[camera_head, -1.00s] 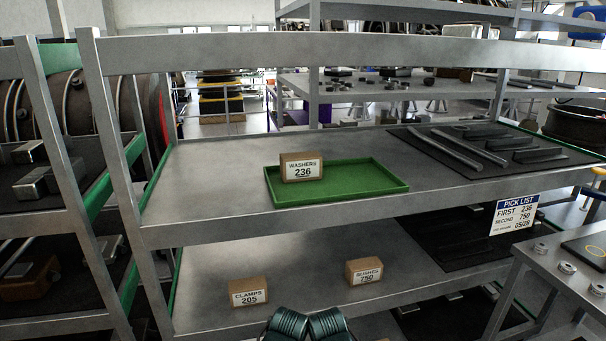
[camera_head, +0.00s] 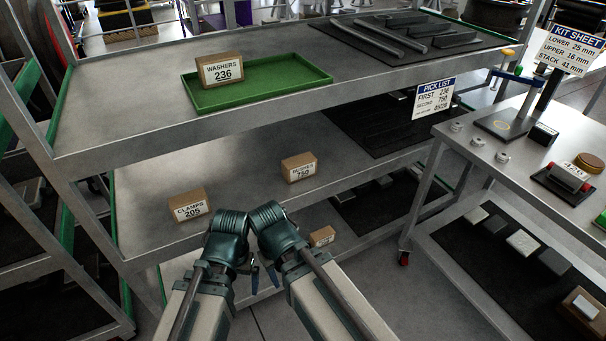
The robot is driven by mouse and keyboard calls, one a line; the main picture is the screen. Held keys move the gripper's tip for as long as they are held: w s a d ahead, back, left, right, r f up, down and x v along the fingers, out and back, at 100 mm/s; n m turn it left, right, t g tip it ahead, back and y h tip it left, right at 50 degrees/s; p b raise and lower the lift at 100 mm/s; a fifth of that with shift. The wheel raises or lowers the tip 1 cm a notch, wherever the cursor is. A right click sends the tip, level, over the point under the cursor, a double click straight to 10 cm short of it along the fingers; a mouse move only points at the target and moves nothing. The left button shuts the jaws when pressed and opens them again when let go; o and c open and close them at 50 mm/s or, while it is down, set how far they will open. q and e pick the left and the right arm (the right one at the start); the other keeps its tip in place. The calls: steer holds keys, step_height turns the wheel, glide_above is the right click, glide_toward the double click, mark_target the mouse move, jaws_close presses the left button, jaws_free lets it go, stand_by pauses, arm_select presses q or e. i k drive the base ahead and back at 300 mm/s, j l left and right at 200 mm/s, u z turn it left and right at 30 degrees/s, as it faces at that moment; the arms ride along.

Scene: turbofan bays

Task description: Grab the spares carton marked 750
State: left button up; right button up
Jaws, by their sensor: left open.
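The carton marked 750 (camera_head: 299,167) is a small brown box with a white label. It stands on the middle shelf (camera_head: 240,165), near its front edge. Both my arms reach in from the bottom, with teal joints below and left of this carton. My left gripper (camera_head: 254,277) shows small and dark between the arms, below the shelf's front edge. It is open and apart from the carton. My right gripper (camera_head: 271,274) is mostly hidden beside it, and its jaws cannot be made out.
A carton marked 205 (camera_head: 190,205) stands left on the same shelf. A carton marked 236 (camera_head: 221,70) sits at the green tray (camera_head: 290,75) above. Another carton (camera_head: 322,236) is lower down. A work table (camera_head: 480,165) stands right. Bare shelf surrounds carton 750.

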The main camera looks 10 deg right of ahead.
mark_target(294, 169)
steer(key=i+j+z, duration=0.2)
steer(key=i+z, duration=0.15)
steer(key=i+j+z, duration=0.35)
steer(key=k+l, duration=0.05)
steer(key=l, duration=0.05)
